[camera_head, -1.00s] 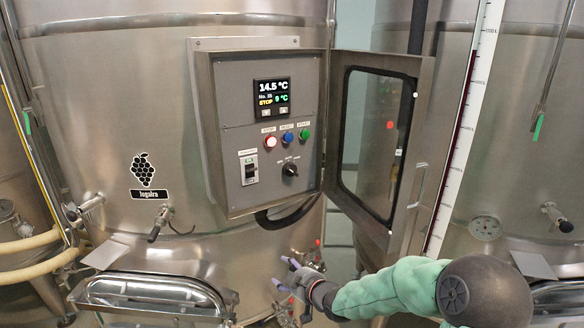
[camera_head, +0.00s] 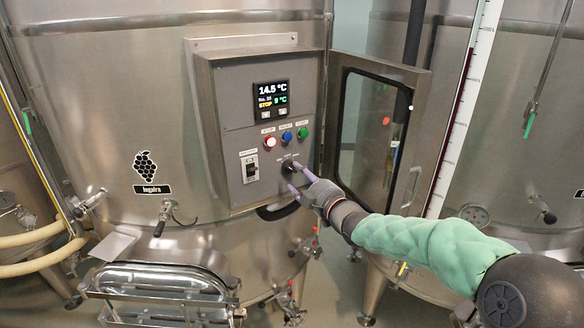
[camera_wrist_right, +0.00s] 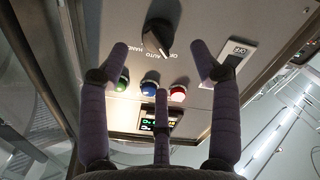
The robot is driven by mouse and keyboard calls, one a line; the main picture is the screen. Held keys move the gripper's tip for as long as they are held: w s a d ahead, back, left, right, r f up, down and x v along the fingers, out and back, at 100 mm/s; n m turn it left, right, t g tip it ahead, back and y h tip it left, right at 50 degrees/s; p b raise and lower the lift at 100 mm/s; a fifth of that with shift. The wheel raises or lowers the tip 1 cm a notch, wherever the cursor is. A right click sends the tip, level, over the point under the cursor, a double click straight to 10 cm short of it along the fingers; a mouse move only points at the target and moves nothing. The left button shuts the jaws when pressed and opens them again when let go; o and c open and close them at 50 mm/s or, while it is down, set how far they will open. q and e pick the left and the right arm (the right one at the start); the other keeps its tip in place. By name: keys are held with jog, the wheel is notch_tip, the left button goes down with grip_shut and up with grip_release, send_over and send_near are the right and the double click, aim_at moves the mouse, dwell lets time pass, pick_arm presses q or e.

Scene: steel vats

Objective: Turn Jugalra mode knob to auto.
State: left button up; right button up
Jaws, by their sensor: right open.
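The black mode knob (camera_head: 287,167) is on the lower right of the grey control panel (camera_head: 236,140) on the Jugalra vat. The wrist view shows the knob (camera_wrist_right: 160,32) with its OFF, AUTO and HAND lettering. Its narrow end points towards the lettering, but I cannot tell exactly which mark it meets. My right gripper (camera_head: 296,177) is open, with purple fingers close in front of the knob. In the wrist view the knob lies beyond and between the spread fingertips of this gripper (camera_wrist_right: 160,60), apparently not gripped. My left gripper is out of view.
Red (camera_head: 270,142), blue (camera_head: 287,137) and green (camera_head: 303,133) buttons sit just above the knob. A breaker switch (camera_head: 250,167) is to its left. The display (camera_head: 271,99) reads 14.5 °C and STOP. The open cabinet door (camera_head: 417,120) stands right of the panel, above my forearm.

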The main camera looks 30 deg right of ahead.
aim_at(292, 170)
jog(key=shift+w+p, duration=0.65)
jog(key=shift+w, duration=2.1)
jog(key=shift+c, duration=0.2)
jog(key=c, duration=1.1)
